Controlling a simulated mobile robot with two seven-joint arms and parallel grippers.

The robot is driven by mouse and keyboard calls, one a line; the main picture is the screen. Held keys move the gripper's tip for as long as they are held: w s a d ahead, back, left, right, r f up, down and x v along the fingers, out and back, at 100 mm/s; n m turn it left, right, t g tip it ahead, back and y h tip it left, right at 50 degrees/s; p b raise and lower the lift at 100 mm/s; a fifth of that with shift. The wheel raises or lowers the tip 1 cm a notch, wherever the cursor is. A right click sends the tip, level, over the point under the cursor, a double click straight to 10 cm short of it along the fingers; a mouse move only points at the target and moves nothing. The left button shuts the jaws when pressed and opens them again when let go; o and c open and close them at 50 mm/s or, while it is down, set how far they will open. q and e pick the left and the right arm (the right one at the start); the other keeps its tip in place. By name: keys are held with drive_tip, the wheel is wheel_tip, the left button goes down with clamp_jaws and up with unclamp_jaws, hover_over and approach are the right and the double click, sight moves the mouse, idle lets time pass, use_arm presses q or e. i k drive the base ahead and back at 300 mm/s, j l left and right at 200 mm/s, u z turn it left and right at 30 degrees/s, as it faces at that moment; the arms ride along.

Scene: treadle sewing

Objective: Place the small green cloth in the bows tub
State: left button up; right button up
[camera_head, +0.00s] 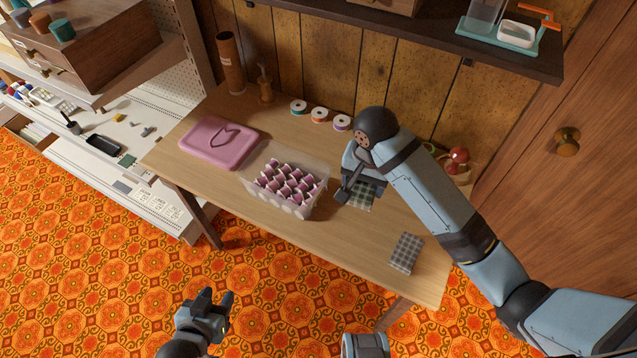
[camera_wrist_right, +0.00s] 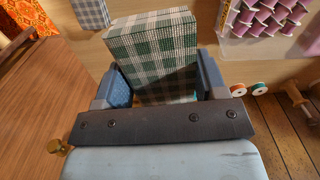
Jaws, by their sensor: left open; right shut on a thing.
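The small green cloth (camera_head: 356,196), a folded green-and-white checked piece, is gripped by my right gripper (camera_head: 358,182) above the table, right of the tub. In the right wrist view the cloth (camera_wrist_right: 152,45) stands between the two fingers (camera_wrist_right: 158,90). My left gripper (camera_head: 217,303) is open and empty, low over the floor in front of the table.
A pink lid (camera_head: 213,142) lies left of the tub. A grey checked cloth (camera_head: 406,253) lies near the table's front right. Several ribbon spools (camera_head: 319,115) stand along the back. A shelf (camera_head: 450,38) overhangs the back. A red object (camera_head: 458,157) sits behind my right arm.

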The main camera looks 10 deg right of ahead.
sight(285, 183)
drive_tip(key=i+j+z, duration=0.15)
drive_tip(key=j, duration=0.25)
drive_tip(key=i+j+z, duration=0.15)
drive_tip(key=j, duration=0.3)
drive_tip(key=i+j+z, duration=0.15)
drive_tip(key=j, duration=0.3)
drive_tip(key=j+z, duration=0.15)
drive_tip(key=j, duration=0.3)
drive_tip(key=i, duration=0.05)
